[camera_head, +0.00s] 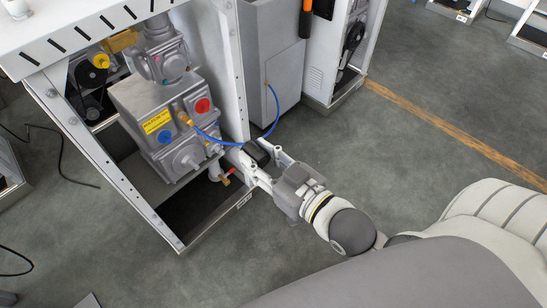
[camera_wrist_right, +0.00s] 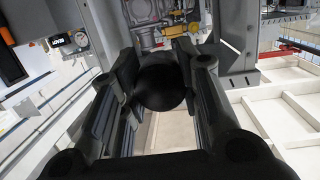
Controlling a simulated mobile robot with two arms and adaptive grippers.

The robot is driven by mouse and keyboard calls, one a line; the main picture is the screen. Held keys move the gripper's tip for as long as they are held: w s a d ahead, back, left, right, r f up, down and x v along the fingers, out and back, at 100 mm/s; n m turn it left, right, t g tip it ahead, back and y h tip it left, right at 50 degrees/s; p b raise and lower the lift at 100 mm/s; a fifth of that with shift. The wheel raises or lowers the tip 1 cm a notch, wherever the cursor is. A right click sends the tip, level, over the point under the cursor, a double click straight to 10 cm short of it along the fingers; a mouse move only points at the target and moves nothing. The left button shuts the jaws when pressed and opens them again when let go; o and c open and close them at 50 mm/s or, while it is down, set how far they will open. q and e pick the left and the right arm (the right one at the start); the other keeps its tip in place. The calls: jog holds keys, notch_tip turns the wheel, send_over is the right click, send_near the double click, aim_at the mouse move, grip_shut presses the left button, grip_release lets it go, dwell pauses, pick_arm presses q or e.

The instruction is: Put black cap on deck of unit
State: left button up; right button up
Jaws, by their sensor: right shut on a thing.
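My right gripper (camera_head: 263,162) is at the front right edge of the open dispenser unit (camera_head: 115,185). It is shut on the black cap (camera_head: 257,151), which shows as a dark patch between the fingers. In the right wrist view the cap (camera_wrist_right: 160,84) is a dark round piece between the two fingers of the right gripper (camera_wrist_right: 160,62). The cap is held in the air, apart from the grey metal housing (camera_head: 150,115) inside the unit. I cannot tell which surface is the deck. My left gripper is not in view.
A blue hose (camera_head: 276,108) loops from the housing to the grey cabinet (camera_head: 270,55), close to the cap. A red-handled valve (camera_head: 224,180) sticks out near the gripper. A white slotted panel (camera_head: 90,25) covers the unit's top. Dark floor (camera_head: 395,150) is clear at right.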

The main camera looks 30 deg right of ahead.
jog(key=w+a+r+n+g+y, duration=0.2)
jog(key=w+a+n+g+y, duration=0.1)
jog(key=a+n+g+y, duration=0.1)
jog(key=w+a+r+n+g+y, duration=0.1)
jog(key=w+a+n+g+y, duration=0.2)
jog(key=a, duration=0.5)
jog(key=n+g+y, duration=0.1)
jog(key=n+y, duration=0.1)
jog(key=shift+a+r+y, duration=0.3)
jog(key=shift+r+y, duration=0.05)
jog(key=shift+y, duration=0.05)
dwell(0.4)
